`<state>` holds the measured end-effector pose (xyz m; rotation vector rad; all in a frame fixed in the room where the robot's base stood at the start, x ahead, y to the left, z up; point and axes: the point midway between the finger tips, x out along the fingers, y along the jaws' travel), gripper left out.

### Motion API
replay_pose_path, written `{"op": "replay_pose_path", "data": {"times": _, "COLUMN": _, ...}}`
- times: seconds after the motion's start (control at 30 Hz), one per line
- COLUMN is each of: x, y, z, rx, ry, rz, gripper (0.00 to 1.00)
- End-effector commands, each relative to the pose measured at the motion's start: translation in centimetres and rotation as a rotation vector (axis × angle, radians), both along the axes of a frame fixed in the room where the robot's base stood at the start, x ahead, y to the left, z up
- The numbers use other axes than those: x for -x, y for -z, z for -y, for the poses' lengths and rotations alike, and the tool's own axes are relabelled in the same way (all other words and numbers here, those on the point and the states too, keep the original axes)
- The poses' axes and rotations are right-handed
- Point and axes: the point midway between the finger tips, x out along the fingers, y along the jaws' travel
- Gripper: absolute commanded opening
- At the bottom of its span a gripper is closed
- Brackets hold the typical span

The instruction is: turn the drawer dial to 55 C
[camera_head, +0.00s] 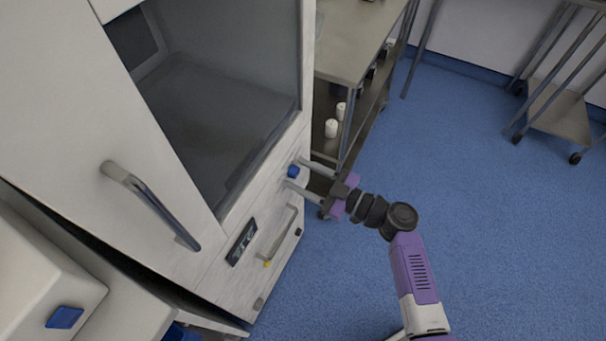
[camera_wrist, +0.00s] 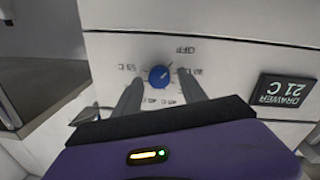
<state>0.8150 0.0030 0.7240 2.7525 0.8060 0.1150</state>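The blue drawer dial (camera_head: 293,171) is on the white cabinet's front, below the glass window. In the wrist view the dial (camera_wrist: 159,76) has a ring of upside-down markings around it, with OFF at the upper right. A small pale mark on its upper right edge appears to point toward OFF. My gripper (camera_head: 294,173) is open, its two fingers apart on either side of the dial, with gaps visible in the wrist view (camera_wrist: 160,88). I cannot tell whether the fingertips touch the panel. The drawer display (camera_wrist: 285,91) reads 21 C, upside down.
The white cabinet (camera_head: 200,262) has a drawer handle (camera_head: 280,236) below the dial and a long door handle (camera_head: 152,205) at left. A metal shelf cart (camera_head: 350,50) stands close behind my gripper.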

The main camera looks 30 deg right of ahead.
Motion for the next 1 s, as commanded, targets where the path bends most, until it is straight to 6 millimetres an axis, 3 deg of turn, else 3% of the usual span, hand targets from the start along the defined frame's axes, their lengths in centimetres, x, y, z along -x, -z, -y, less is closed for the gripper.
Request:
{"op": "replay_pose_path", "data": {"times": 0.03, "x": 0.01, "y": 0.0, "z": 0.01, "rx": 0.0, "ry": 0.0, "rz": 0.0, "gripper": 0.38}}
{"op": "replay_pose_path", "data": {"times": 0.23, "x": 0.03, "y": 0.0, "z": 0.02, "rx": 0.0, "ry": 0.0, "rz": 0.0, "gripper": 0.0}}
{"op": "replay_pose_path", "data": {"times": 0.67, "x": 0.04, "y": 0.16, "z": 0.03, "rx": -0.057, "ry": 0.0, "rz": -0.043, "gripper": 0.0}}
{"op": "replay_pose_path", "data": {"times": 1.0, "x": 0.0, "y": 0.13, "z": 0.06, "rx": -0.27, "ry": -0.001, "rz": -0.197, "gripper": 0.0}}
